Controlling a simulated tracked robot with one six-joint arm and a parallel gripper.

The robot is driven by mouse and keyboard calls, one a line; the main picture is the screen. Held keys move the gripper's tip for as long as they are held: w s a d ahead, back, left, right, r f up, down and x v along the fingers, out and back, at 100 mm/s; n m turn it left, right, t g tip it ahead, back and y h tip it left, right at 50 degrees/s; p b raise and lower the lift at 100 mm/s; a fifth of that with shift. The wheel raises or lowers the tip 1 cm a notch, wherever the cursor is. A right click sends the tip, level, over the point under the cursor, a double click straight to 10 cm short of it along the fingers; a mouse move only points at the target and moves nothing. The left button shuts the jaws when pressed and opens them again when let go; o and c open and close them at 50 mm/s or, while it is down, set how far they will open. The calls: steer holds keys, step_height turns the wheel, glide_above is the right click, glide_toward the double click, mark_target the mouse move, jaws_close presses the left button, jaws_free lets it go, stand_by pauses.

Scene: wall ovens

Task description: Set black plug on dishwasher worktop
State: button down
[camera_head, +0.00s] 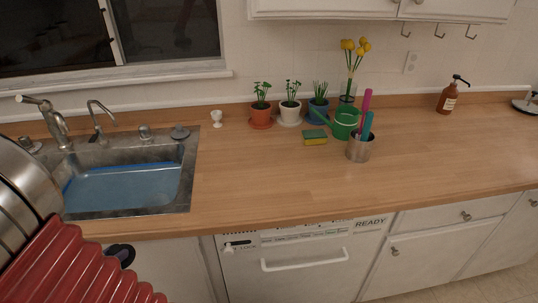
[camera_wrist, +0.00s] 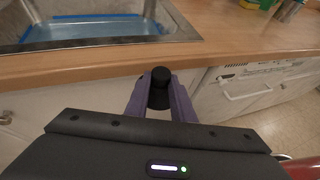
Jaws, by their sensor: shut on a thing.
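The black plug (camera_wrist: 161,76) is a small dark knob-shaped piece with a wider base. It sits between the purple fingers of my gripper (camera_wrist: 160,92), which are shut on it. In the wrist view they hold it out in front of the white cabinet fronts, near the worktop's front edge. In the head view a dark rounded shape shows at lower left beside my arm, too obscured to tell plug from gripper. The wooden worktop (camera_head: 270,185) runs across the head view, with the white dishwasher (camera_head: 300,265) beneath its middle. The worktop's edge also shows in the wrist view (camera_wrist: 95,68).
The sink (camera_head: 125,185) is at left. A sponge (camera_head: 315,137), green watering can (camera_head: 343,122), metal cup (camera_head: 359,149) and several potted plants stand toward the back. A soap bottle (camera_head: 447,98) is at right. The worktop above the dishwasher is clear at the front.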

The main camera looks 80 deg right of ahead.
steer(key=w+a+f+n+t+y, duration=0.1)
steer(key=w+a+f+n+t, duration=0.3)
steer(key=w+a, duration=0.5)
steer(key=w+a+f+n+t+y, duration=0.1)
steer(key=w+a+f+n+t, duration=0.4)
steer(key=w+a, duration=0.4)
steer(key=a+f, duration=0.1)
steer(key=a, duration=0.4)
steer(key=shift+a+t+y, duration=0.25)
steer(key=shift+t+y, duration=0.05)
steer(key=shift+y, duration=0.1)
